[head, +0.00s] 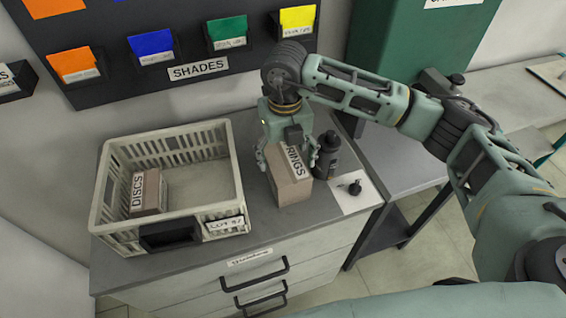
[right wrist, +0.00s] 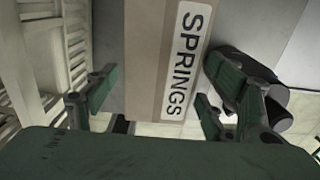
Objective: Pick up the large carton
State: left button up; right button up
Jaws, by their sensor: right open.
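The large carton (head: 290,192) is a brown box labelled SPRINGS, upright on the grey cabinet top right of the crate. My right gripper (head: 288,163) is above it and pointing down, with its open fingers on either side of the carton's upper part. In the right wrist view the carton (right wrist: 146,55) stands between the two fingers (right wrist: 160,75), with a visible gap on each side. The gripper hides part of the carton's top in the head view. My left gripper is not in view.
A cream crate (head: 222,160) holds a smaller carton labelled DISCS (head: 149,190). A dark bottle (head: 328,156) stands close to the right finger. A small black object (head: 353,187) lies on a white sheet (head: 349,203). The cabinet's front edge is clear.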

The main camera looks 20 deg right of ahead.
jog(key=f+p, duration=0.2)
jog(key=f, duration=0.1)
jog(key=shift+w+f, duration=0.3)
jog(key=shift+w, duration=0.05)
jog(key=shift+w+f, duration=0.15)
jog(key=shift+f, duration=0.7)
jog(key=shift+c, duration=1.4)
jog(key=c, duration=0.7)
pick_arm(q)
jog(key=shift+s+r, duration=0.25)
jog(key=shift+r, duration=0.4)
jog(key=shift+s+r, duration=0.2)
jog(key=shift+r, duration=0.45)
pick_arm(e)
jog(key=shift+r, duration=0.1)
jog(key=c, duration=0.5)
